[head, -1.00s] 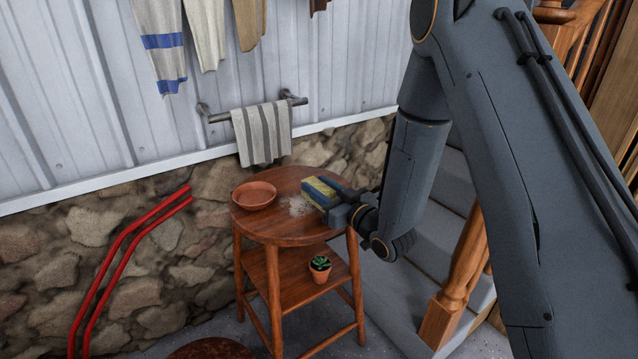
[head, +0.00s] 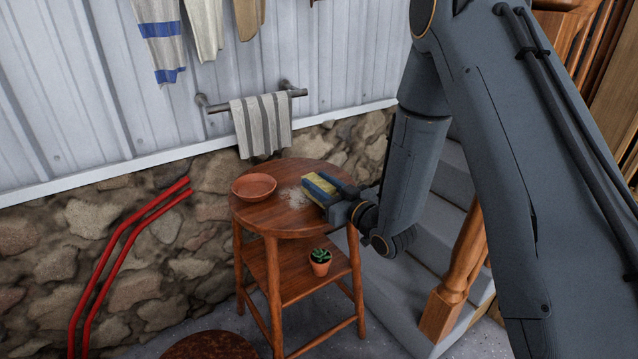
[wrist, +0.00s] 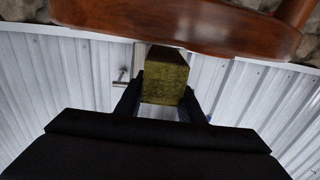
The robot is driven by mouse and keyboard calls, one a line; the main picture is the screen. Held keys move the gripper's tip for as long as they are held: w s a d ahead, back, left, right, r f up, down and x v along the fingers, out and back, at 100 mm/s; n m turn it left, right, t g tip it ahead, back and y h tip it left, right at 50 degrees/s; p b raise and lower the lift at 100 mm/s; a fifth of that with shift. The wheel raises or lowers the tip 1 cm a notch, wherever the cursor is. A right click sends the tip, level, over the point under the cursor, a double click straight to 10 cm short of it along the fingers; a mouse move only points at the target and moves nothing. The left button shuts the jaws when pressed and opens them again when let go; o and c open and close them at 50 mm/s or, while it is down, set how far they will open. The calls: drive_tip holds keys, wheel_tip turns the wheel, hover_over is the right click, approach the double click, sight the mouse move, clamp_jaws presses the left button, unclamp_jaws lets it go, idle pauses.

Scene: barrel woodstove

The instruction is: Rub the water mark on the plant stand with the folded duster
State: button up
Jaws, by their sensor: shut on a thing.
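The plant stand (head: 270,222) is a round-topped wooden stand with a lower shelf, in front of the stone wall in the head view. A pale, whitish water mark (head: 295,197) shows on its top, right of centre. In the wrist view the duster (wrist: 166,82) sits between the fingers, with the stand's wooden edge (wrist: 190,28) close by.
A terracotta saucer (head: 254,187) stands on the left of the top. A small potted succulent (head: 320,261) is on the lower shelf. A striped towel (head: 262,127) hangs on a rail behind. Red rails (head: 120,250) are at left, steps (head: 400,290) at right.

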drive_tip(key=shift+f+b, duration=0.55)
drive_tip(key=shift+f, duration=0.3)
